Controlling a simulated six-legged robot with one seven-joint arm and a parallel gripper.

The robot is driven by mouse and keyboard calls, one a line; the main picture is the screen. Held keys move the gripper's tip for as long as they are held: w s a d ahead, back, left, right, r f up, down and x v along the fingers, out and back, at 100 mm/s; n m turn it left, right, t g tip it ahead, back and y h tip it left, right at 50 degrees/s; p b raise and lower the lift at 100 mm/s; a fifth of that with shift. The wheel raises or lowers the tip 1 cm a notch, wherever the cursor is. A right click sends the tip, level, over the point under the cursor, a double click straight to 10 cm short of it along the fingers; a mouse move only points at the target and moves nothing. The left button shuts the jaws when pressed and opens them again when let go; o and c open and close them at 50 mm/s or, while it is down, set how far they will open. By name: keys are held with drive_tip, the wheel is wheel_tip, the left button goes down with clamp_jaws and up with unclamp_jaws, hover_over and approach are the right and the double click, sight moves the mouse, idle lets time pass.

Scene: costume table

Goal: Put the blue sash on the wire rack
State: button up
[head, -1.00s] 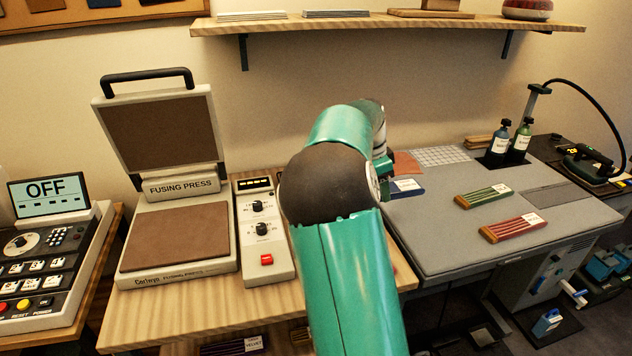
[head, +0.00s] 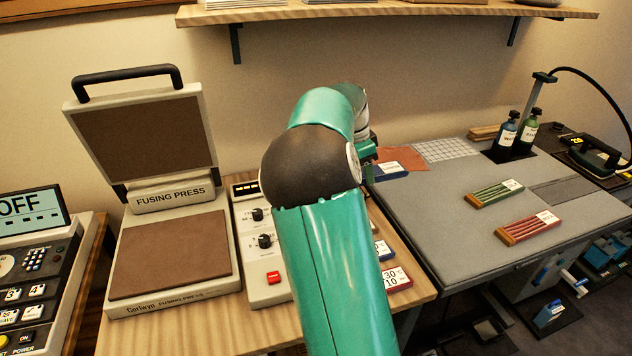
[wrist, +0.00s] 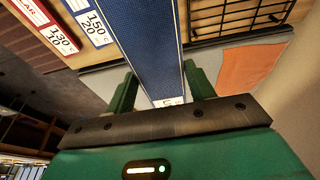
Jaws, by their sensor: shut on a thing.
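The blue sash (wrist: 155,40) is a flat, folded dark blue strip with a white label near its close end. In the wrist view it runs up from between the fingers of my gripper (wrist: 163,95), which is shut on it. In the head view its labelled end (head: 388,171) shows just right of my wrist; my arm hides the rest. The wire rack (wrist: 236,16) is a black grid on the wooden table, partly in view at the wrist view's top right, to the right of the sash. In the head view my arm hides the rack.
A fusing press (head: 170,250) and its control box (head: 262,240) stand left of my arm. Printed cards (head: 397,279) lie on the wooden table's right side.

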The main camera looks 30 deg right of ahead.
drive_tip(key=shift+s+r, duration=0.2)
drive_tip(key=shift+r, duration=0.1)
drive_tip(key=w+a+f, duration=0.1)
drive_tip(key=w+f, duration=0.2)
drive_tip(key=w, duration=0.1)
drive_tip(key=w+a+f, duration=0.1)
drive_tip(key=w+f, duration=0.2)
drive_tip(key=w, duration=0.1)
drive_tip(key=w+a+f, duration=0.1)
drive_tip(key=w+f, duration=0.2)
drive_tip(key=w, duration=0.2)
drive_tip(key=shift+f, duration=0.2)
drive_tip(key=shift+w+f, duration=0.15)
drive_tip(key=shift+f, duration=0.8)
drive_tip(key=shift+w+f, duration=0.15)
drive_tip(key=shift+f, duration=0.75)
drive_tip(key=shift+f, duration=0.2)
drive_tip(key=o, duration=1)
drive_tip(key=shift+c, duration=0.2)
drive_tip(key=shift+o, duration=0.6)
